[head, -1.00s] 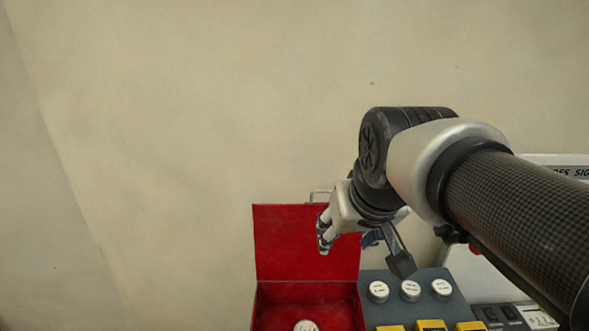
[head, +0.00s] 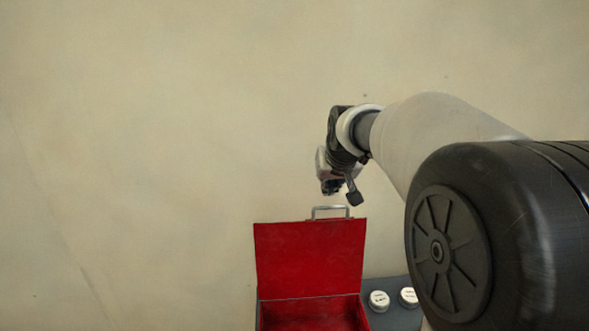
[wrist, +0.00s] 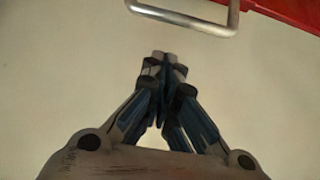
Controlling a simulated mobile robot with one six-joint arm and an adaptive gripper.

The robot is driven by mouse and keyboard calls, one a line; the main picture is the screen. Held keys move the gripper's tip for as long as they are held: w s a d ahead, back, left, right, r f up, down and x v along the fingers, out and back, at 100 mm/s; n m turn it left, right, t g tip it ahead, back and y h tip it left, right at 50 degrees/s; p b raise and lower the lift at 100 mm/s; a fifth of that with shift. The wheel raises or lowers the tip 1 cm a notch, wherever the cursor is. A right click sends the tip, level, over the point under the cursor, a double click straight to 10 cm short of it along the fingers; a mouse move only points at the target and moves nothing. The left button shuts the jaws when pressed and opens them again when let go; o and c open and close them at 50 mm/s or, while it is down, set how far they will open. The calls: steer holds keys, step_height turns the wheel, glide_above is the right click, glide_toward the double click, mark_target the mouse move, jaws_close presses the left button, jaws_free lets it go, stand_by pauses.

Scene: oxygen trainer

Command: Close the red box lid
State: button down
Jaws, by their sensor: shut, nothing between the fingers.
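The red box (head: 312,314) stands at the bottom centre of the head view, its lower part cut off by the frame. Its red lid (head: 310,258) stands open, nearly upright, with a metal handle (head: 330,208) on its top edge. My gripper (head: 331,188) is above the handle and apart from it in the head view. In the wrist view my gripper (wrist: 165,62) is shut and empty. The handle (wrist: 190,22) and a strip of the red lid (wrist: 290,10) show at the top of that view, beyond the fingertips.
A grey panel (head: 385,318) with white round caps (head: 379,300) stands to the right of the box, partly hidden by my arm. A plain beige wall (head: 150,120) fills the background. The space left of the box looks clear.

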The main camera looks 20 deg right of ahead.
steer(key=s, duration=0.3)
steer(key=shift+s+a+f+p, duration=0.2)
steer(key=shift+s+a+p, duration=0.1)
steer(key=shift+s+a, duration=0.05)
